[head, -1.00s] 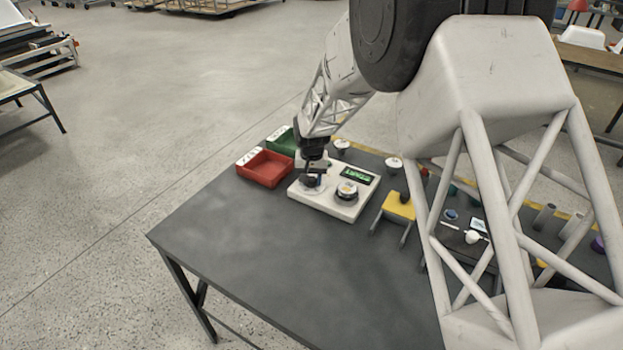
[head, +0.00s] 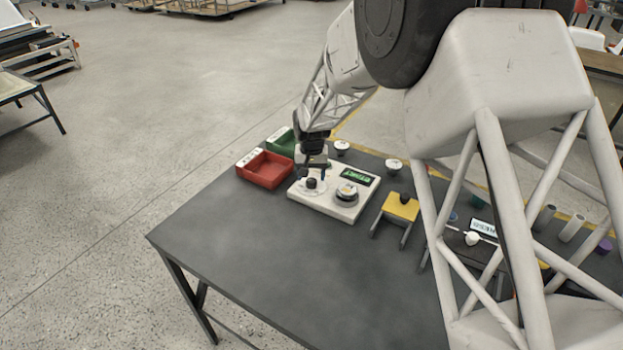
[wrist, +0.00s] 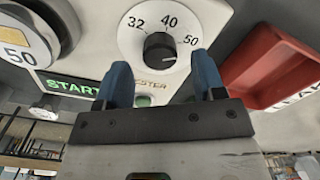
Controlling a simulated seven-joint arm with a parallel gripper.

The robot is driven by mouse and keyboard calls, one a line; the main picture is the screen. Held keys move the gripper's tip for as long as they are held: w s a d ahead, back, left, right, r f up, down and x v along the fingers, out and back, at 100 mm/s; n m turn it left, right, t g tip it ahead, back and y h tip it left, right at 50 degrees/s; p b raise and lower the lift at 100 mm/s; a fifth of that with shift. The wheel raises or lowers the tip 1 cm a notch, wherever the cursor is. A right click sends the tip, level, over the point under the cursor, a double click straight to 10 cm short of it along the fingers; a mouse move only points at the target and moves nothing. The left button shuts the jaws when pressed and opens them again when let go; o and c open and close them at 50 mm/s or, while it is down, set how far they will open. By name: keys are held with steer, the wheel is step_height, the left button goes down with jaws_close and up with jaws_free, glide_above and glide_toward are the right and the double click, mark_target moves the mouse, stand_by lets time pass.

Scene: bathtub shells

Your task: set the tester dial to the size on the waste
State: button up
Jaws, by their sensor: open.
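The white tester (head: 326,205) stands on the dark table. Its dial (head: 311,184) is a pale disc with a black knob, also clear in the wrist view (wrist: 158,47) with the sizes 32, 40 and 50. A white line on the knob's edge lies at its lower right, on the side of the 50. The waste (head: 347,191) sits on the tester beside the dial; its white top (wrist: 17,55) reads 50 in the wrist view. My gripper (wrist: 163,82) is open, its blue fingers apart and empty, just off the knob and not touching it.
A green START panel (head: 357,176) is on the tester. A red tray (head: 264,170) and a green tray (head: 282,142) stand left of it. A yellow stand (head: 401,206) is to the right. The front of the table is clear.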

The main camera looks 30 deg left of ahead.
mark_target(314, 181)
steer(key=shift+r, duration=2.7)
steer(key=shift+d+r, duration=0.1)
steer(key=shift+w+d+r, duration=0.1)
steer(key=shift+d+r, duration=0.1)
steer(key=shift+d, duration=0.1)
steer(key=s+d+r+m, duration=0.15)
steer(key=d+r, duration=0.45)
steer(key=d, duration=0.6)
steer(key=s+d+r+t, duration=0.1)
steer(key=s+d+r, duration=0.35)
steer(key=d, duration=0.75)
steer(key=d+r+m, duration=0.1)
steer(key=d+r, duration=0.7)
steer(key=d, duration=0.4)
steer(key=s+d+r+m+t, duration=0.1)
steer(key=s+d+r+m, duration=0.15)
steer(key=s+d, duration=1)
steer(key=s+d+f+m, duration=0.1)
steer(key=s+d, duration=1)
steer(key=s, duration=0.3)
steer(key=shift+s+d+f+t, duration=0.2)
steer(key=shift+s+f+t, duration=0.1)
steer(key=shift+s, duration=0.05)
